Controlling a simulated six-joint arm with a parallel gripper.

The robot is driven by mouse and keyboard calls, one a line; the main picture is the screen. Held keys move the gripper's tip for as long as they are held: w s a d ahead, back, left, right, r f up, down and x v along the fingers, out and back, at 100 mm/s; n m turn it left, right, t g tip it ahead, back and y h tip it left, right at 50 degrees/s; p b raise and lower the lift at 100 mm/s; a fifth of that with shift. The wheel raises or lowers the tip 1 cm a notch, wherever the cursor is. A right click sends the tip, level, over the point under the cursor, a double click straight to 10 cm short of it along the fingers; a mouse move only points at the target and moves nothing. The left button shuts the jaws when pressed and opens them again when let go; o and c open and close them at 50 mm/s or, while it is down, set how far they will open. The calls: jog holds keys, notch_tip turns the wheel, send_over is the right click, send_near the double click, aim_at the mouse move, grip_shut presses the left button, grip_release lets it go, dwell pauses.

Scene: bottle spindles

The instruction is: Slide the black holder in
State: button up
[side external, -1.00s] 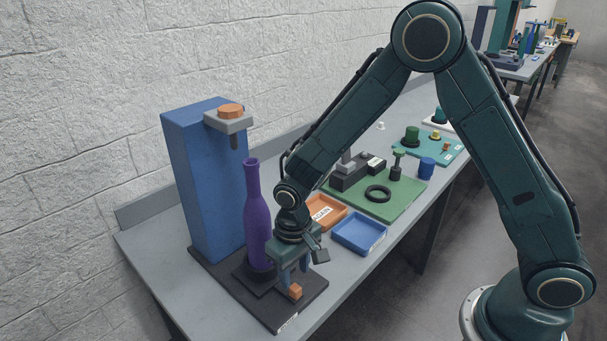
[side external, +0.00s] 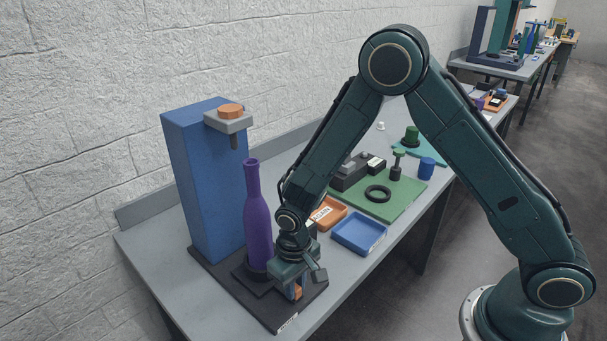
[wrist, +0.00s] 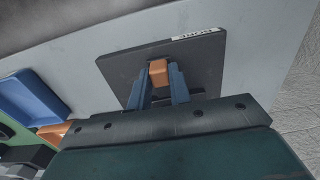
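The black holder (side external: 242,273) is a small dark carriage on a black base plate (side external: 282,320) at the foot of a blue column. A purple bottle (side external: 258,222) stands upright in it. An orange block (side external: 298,292) is at the holder's front side and also shows in the wrist view (wrist: 158,70). My gripper (side external: 293,288) is down low in front of the bottle. In the wrist view its two blue fingers (wrist: 159,82) flank the orange block closely. Whether they press on it is not clear. The gripper partly hides the block in the side view.
The blue column (side external: 205,185) stands behind the bottle, with a grey arm and orange cap (side external: 230,111) overhanging. To the right lie a blue tray (side external: 359,233), an orange tray (side external: 328,213) and a green board (side external: 405,205) with parts. The table's front edge is close to the base plate.

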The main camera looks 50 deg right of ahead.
grip_shut()
jog(key=shift+w, duration=2.75)
jog(key=o, duration=0.7)
grip_release()
jog(key=shift+c, duration=0.2)
jog(key=shift+r, duration=0.1)
